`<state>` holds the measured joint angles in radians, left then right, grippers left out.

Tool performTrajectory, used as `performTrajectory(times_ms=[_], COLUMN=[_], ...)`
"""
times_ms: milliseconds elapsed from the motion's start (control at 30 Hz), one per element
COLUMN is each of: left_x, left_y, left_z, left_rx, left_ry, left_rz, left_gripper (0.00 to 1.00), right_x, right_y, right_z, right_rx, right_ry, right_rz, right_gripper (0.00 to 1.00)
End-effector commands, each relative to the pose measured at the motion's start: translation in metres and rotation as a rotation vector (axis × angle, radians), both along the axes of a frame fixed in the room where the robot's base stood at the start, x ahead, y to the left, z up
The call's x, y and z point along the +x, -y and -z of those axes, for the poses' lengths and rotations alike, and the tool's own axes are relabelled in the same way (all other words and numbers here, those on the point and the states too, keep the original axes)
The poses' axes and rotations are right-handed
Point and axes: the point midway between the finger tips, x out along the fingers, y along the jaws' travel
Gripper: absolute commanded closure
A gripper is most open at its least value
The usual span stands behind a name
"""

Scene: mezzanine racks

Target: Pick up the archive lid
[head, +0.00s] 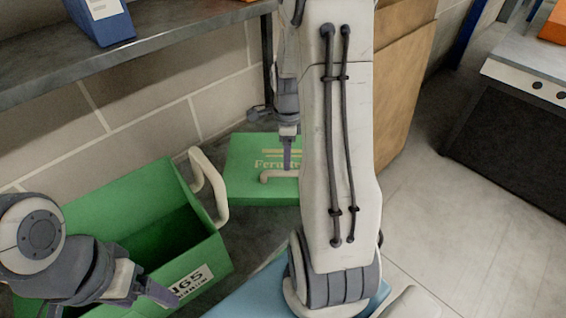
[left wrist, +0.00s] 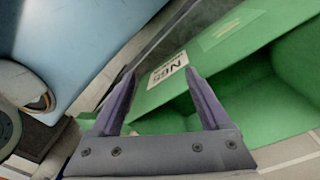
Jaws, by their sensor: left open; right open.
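The archive lid (head: 243,160) is a green, flat piece with printed lettering and a cream handle (head: 275,175) on top. It lies at the back, near the wall, partly hidden by my right arm. My right gripper (head: 289,163) points down at the lid's handle; it is open, and whether its fingers touch the handle cannot be told. A green open box (head: 140,205) with a white label and a cream side handle stands at left of the lid. My left gripper (head: 104,302) is open and empty at the box's front. The box also shows in the left wrist view (left wrist: 217,55).
A grey shelf (head: 160,38) with a blue binder (head: 103,22) overhangs at the upper left, before a block wall. A brown cardboard-coloured panel (head: 403,75) stands behind my right arm. The floor at right is clear up to a bench (head: 520,125).

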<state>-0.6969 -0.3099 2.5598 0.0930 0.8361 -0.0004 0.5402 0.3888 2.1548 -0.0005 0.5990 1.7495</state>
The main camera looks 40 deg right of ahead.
Motion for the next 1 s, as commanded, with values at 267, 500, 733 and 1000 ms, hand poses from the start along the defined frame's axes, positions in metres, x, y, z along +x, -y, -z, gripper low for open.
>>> performTrajectory(times_ms=[267, 500, 733, 1000], left_x=[0.000, 0.000, 0.000, 0.000], left_y=[0.000, 0.000, 0.000, 0.000], left_z=[-0.001, -0.007, -0.008, -0.007], left_rx=[0.000, 0.000, 0.000, 0.000], left_ry=[0.000, 0.000, 0.000, 0.000], left_rz=[0.000, 0.000, 0.000, 0.000], left_gripper=[0.20, 0.20, 0.20, 0.20], right_x=[0.004, -0.001, -0.001, -0.001], right_y=[-0.008, -0.008, -0.006, -0.005], right_z=[0.028, 0.062, 0.078, 0.077], right_rx=[0.001, 0.003, -0.001, 0.000], right_ry=[-0.001, -0.004, 0.001, 0.001], right_rz=[-0.016, -0.017, -0.015, -0.013], right_gripper=[0.39, 0.39, 0.39, 0.78])
